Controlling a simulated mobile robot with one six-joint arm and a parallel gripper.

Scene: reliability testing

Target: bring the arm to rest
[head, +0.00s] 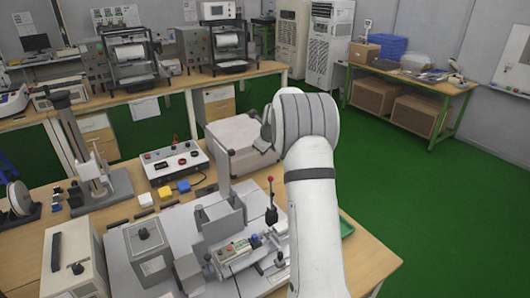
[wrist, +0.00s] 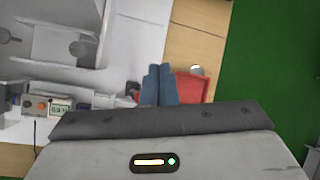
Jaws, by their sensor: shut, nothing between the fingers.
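My white arm (head: 313,180) rises from the bottom of the head view and bends over at its top, above the near bench. My gripper shows in the wrist view (wrist: 160,72), with its two blue-grey fingers side by side and closed, holding nothing. In the head view the fingers cannot be made out behind the arm. Below the fingers in the wrist view is a red tray (wrist: 190,90) on the wooden bench top, with a small pale round thing (wrist: 196,70) at its far edge. The fingers hide part of the tray.
A grey test fixture (head: 225,215) with a red-knobbed lever (head: 270,200) stands left of my arm. A control box (head: 175,162) and a grey case (head: 238,145) sit behind it. A green tray (head: 347,228) is just right of my arm. Green floor (head: 420,200) lies open to the right.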

